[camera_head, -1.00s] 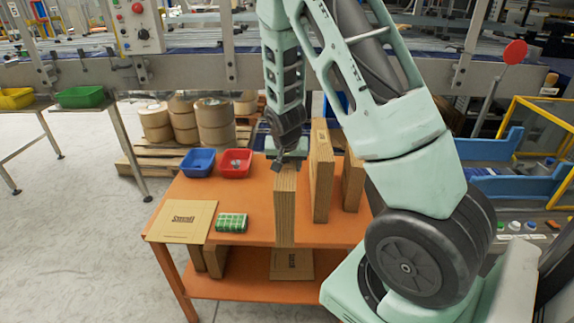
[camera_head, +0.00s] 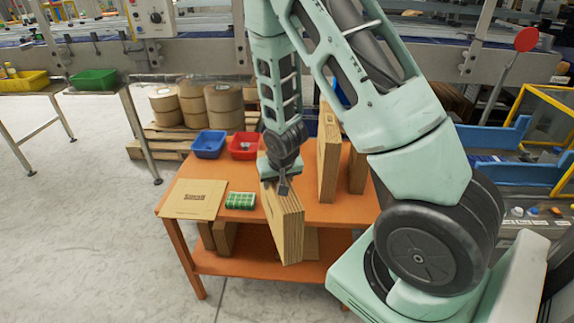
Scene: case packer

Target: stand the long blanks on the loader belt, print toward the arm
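My gripper (camera_head: 278,188) is at the top edge of a tall brown cardboard blank stack (camera_head: 285,225) in the camera_head view. The stack is tilted and its lower end overhangs the front of the orange table. The fingers appear closed over its top edge, though the far finger is hidden. Other upright blanks (camera_head: 328,160) stand on the table to the right, one (camera_head: 357,172) partly hidden behind my arm. A flat printed blank (camera_head: 194,199) lies at the table's left. The loader belt cannot be made out for certain.
The orange table (camera_head: 240,214) also holds a blue bin (camera_head: 209,144), a red bin (camera_head: 243,146) and a green-and-white pack (camera_head: 240,200). More blanks (camera_head: 223,238) stand on its lower shelf. Tape rolls (camera_head: 224,106) sit on a pallet behind. Blue side rails (camera_head: 510,172) are at the right.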

